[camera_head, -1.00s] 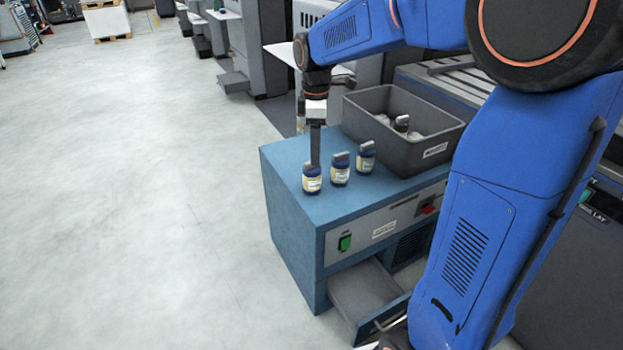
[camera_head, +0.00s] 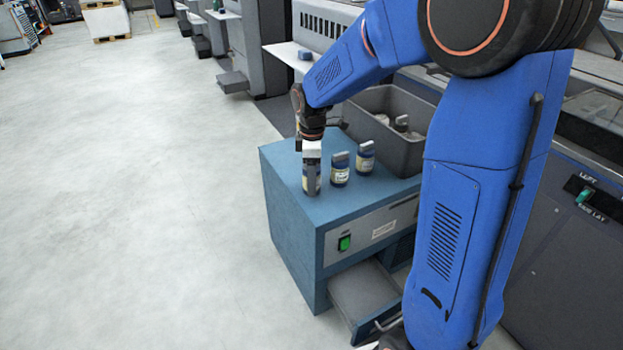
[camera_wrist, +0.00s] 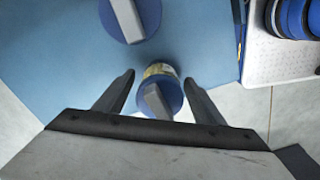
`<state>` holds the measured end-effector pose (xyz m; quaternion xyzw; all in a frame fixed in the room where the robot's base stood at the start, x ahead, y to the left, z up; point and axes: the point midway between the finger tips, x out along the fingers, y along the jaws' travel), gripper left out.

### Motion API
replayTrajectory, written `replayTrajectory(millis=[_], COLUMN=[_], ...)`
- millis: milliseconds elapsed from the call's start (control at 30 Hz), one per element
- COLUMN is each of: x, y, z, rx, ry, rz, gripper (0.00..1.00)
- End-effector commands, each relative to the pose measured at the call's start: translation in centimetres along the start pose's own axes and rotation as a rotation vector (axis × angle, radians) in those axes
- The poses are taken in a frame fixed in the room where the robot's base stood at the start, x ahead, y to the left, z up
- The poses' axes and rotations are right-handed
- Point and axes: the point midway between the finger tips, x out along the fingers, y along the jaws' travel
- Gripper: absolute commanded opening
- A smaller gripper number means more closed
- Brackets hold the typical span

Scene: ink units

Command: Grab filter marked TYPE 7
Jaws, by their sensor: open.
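Three small filters with blue tops, grey grips and pale labels stand upright in a row on the blue cabinet top (camera_head: 285,165). The left filter (camera_head: 312,182) is partly hidden by my gripper (camera_head: 312,168). The middle filter (camera_head: 340,172) and the right filter (camera_head: 365,157) stand beside it. The label text is too small to read. In the wrist view my gripper (camera_wrist: 157,95) is open, with its fingers on either side of one filter (camera_wrist: 160,96), which shows between them near the cabinet edge. Another filter (camera_wrist: 130,18) shows farther up in that view.
A grey bin (camera_head: 395,150) with pale items inside stands behind the filters on the cabinet. An open drawer (camera_head: 365,295) sticks out low at the front. The floor (camera_head: 130,200) to the left is clear.

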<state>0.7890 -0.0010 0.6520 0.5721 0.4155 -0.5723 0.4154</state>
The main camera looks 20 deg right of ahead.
Motion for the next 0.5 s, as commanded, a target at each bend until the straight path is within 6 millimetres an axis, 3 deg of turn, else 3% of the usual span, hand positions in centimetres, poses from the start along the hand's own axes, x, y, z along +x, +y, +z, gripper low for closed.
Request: replayTrajectory(millis=[267, 433, 500], x=[0.22, 0.21, 0.19], y=[0.01, 0.01, 0.01], z=[0.01, 0.02, 0.02], rx=[0.0, 0.0, 0.0], ry=[0.0, 0.0, 0.0], rz=[0.0, 0.0, 0.0], gripper=[0.61, 0.2, 0.19])
